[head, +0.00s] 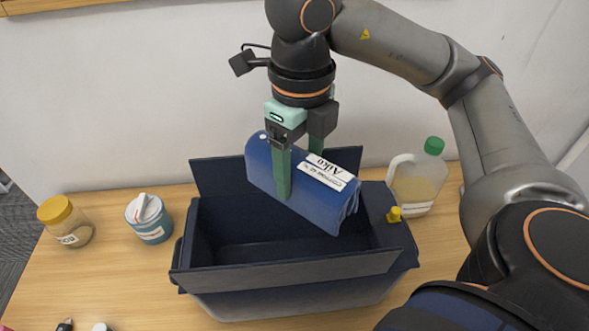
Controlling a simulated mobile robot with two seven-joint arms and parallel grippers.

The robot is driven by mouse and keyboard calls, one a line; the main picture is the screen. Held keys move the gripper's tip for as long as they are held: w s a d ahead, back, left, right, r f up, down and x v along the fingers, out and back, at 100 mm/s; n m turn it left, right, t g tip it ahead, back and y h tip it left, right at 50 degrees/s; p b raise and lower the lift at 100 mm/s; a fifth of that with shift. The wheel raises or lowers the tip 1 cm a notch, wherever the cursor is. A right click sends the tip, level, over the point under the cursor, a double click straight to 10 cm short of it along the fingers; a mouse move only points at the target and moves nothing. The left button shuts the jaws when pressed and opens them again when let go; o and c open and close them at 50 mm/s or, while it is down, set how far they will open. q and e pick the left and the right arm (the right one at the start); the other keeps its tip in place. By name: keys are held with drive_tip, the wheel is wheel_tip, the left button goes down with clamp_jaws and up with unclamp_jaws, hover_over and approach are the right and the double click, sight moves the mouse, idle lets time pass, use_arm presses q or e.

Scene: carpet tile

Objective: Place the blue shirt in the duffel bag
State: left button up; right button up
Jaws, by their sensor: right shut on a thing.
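The blue shirt (267,168) is a folded blue bundle with white labels, one reading "Aiko". My right gripper (298,180) comes down from above and is shut on it, with one green finger across its near face. The shirt hangs tilted over the open mouth of the duffel bag, its right end lower. The duffel bag (290,268) is a dark navy, box-like open container on the table, with its flaps spread. Part of its inside is hidden behind the shirt. My left gripper is not in view.
A yellow-lidded jar (70,225) and a blue-and-white tub (149,220) stand left of the bag. A jug with a green cap (418,180) stands behind its right end. Small objects lie at the front left.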

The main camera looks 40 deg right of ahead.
drive_tip(key=shift+s+d+f, duration=0.15)
drive_tip(key=shift+f+b, duration=2.1)
drive_tip(key=shift+f, duration=11.7)
drive_tip(key=shift+f, duration=0.1)
drive_tip(key=o, duration=1)
drive_tip(key=shift+f, duration=0.1)
drive_tip(key=o, duration=0.5)
